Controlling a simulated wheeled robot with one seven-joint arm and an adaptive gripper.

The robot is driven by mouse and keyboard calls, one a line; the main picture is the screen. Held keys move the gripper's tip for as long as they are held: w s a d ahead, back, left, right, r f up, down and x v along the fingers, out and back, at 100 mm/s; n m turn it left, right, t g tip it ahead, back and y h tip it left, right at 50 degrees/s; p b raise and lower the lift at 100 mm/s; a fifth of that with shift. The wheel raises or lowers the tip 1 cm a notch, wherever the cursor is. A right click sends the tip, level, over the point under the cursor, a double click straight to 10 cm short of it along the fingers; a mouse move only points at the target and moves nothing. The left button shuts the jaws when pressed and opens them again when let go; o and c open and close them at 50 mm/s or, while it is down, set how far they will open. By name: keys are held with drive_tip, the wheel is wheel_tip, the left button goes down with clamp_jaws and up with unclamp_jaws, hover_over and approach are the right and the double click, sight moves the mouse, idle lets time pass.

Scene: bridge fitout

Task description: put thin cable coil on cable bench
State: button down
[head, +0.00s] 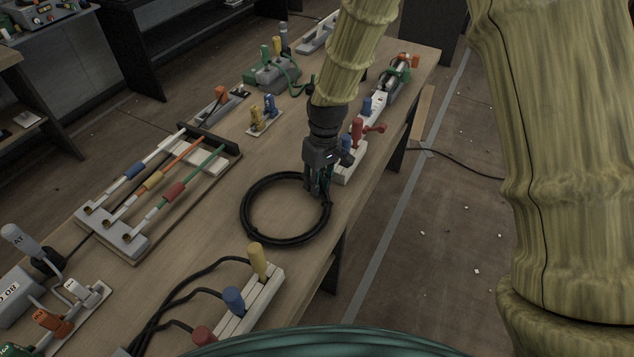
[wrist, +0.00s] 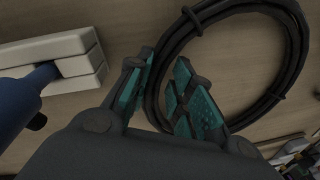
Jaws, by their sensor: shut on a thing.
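The thin cable coil (head: 246,222) is a black ring at the middle of the wooden bench (head: 196,262) in the head view. It looks flat and lies on or just above the bench top; I cannot tell which. My gripper (head: 318,192) points down at the coil's right side. In the wrist view the coil (wrist: 290,62) runs between the teal finger pads of my gripper (wrist: 162,100), which are shut on its strand. Small ties show around the coil. The part of the strand between the pads is partly hidden.
A white block with a red handle (head: 357,130) stands close behind my gripper. A block with yellow, blue and red plugs (head: 250,300) is in front of the coil. A rack of coloured rods (head: 150,180) is to the left. The bench's right edge is near the coil.

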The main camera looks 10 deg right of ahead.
drive_tip(key=shift+f, duration=0.4)
drive_tip(key=c, duration=1.3)
unclamp_jaws()
drive_tip(key=shift+o, duration=0.2)
wheel_tip(320, 180, up, 12)
drive_tip(key=d+b, duration=0.1)
drive_tip(key=b, duration=0.1)
drive_tip(key=shift+w, duration=0.4)
drive_tip(key=shift+d, duration=0.1)
